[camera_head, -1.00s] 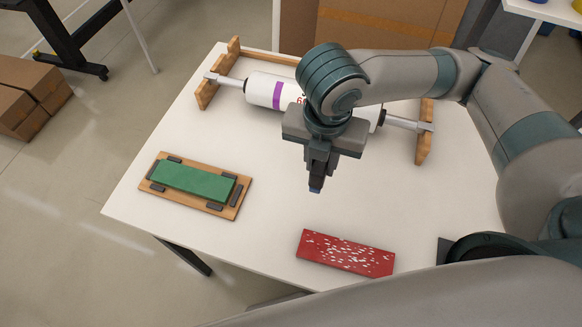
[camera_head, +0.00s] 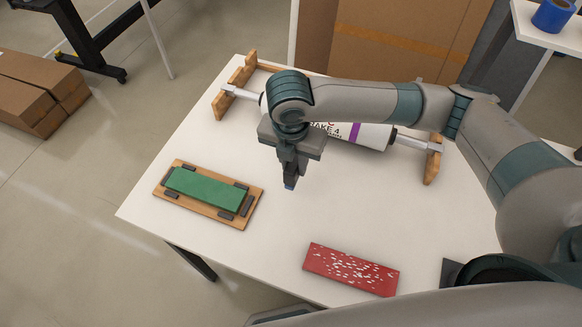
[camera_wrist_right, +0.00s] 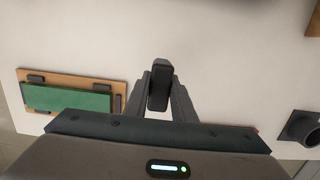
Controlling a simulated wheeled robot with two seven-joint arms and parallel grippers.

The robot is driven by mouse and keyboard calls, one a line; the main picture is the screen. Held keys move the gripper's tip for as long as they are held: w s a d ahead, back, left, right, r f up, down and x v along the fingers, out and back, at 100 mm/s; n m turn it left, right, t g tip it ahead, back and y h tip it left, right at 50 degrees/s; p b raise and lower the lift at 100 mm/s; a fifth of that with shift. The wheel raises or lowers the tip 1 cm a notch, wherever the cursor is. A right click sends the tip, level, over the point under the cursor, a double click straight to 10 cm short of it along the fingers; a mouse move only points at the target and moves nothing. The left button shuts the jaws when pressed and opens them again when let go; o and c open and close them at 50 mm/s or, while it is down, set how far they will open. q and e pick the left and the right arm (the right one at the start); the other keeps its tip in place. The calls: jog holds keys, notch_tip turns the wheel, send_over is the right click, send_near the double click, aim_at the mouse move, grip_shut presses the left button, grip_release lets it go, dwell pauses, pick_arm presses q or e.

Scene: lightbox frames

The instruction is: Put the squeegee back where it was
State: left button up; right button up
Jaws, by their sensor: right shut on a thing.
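My right gripper (camera_head: 289,180) hangs pointing down over the middle-left of the white table, in front of the roller rack. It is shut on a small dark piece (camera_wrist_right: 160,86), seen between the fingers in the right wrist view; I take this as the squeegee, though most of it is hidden. A bluish tip shows at its lower end in the head view. A green block (camera_head: 206,188) lies on a wooden board (camera_head: 240,214) with dark corner stops, left of the gripper and apart from it. My left gripper is not in view.
A white printed roller (camera_head: 372,136) lies across a wooden rack (camera_head: 432,160) at the back, partly behind my arm. A red plate with white flecks (camera_head: 351,269) lies near the front edge. A dark round holder-like thing (camera_wrist_right: 303,128) stands at the right. The table's middle is clear.

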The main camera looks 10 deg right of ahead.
jog(key=shift+w+a+f, duration=0.35)
jog(key=shift+w+f, duration=0.05)
jog(key=shift+w, duration=0.1)
jog(key=shift+d+f+p, duration=0.1)
jog(key=shift+f+p, duration=0.7)
jog(key=shift+f, duration=1.2)
jog(key=shift+f, duration=0.15)
jog(key=o, duration=1)
